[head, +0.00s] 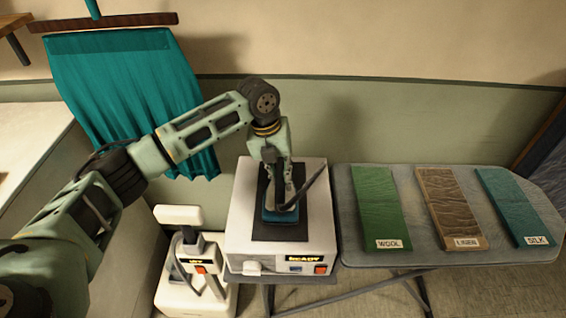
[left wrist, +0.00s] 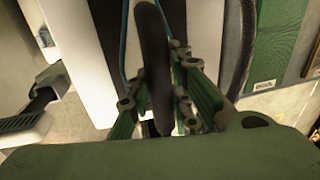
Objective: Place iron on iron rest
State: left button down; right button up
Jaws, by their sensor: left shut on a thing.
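The iron shows as a teal body (head: 272,216) with a dark handle, which also shows in the left wrist view (left wrist: 153,50). My left gripper (head: 284,197) points down and is shut on the iron's handle. The iron is over the dark pad (head: 281,234) of the iron rest, on top of a white station (head: 318,229) with a "READY" display. The iron appears low at the pad; whether it touches is hard to tell. The gripper hides part of the iron. My right gripper is in neither view.
Right of the station stands an ironing board (head: 392,173) with cloth strips: green WOOL (head: 378,205), brown LINEN (head: 448,205), teal SILK (head: 513,202). A white appliance (head: 172,292) stands left of the station. A teal garment (head: 120,75) hangs behind my arm.

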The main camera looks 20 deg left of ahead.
pick_arm(q)
jog(key=shift+w+f, duration=0.1)
jog(key=shift+f, duration=0.2)
jog(key=shift+f, duration=0.15)
jog(key=c, duration=1.6)
grip_release()
jog(key=shift+f, duration=0.1)
jog(key=shift+r, duration=0.55)
jog(key=r+b, duration=0.1)
jog(key=r, duration=0.2)
jog(key=a+r, duration=0.1)
jog(key=r, duration=0.3)
jog(key=s+a+r+b, duration=0.1)
jog(key=r, duration=0.3)
jog(key=shift+a+b, duration=0.1)
jog(key=shift+b, duration=0.25)
